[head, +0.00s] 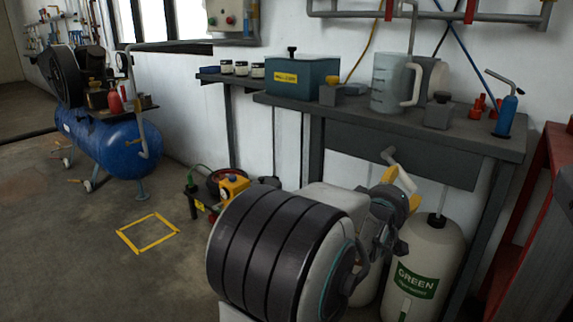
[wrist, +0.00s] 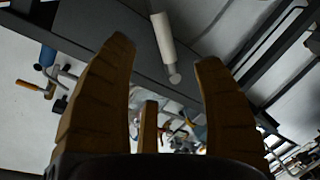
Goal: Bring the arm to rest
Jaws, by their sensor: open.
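My arm is folded low at the front of the workbench in the head view. My gripper (wrist: 165,52) shows in the wrist view with its two ribbed, yellow-brown fingers spread wide apart. Nothing is held between them. A pale cylinder (wrist: 163,35) shows beyond the fingertips, in front of a dark surface; I cannot tell how far off it is.
The grey workbench (head: 420,118) holds a clear jug (head: 388,84), a teal box (head: 290,82) and a blue torch (head: 506,116). A white container (head: 428,262) stands below, close to my wrist. A blue tank (head: 105,140) stands left.

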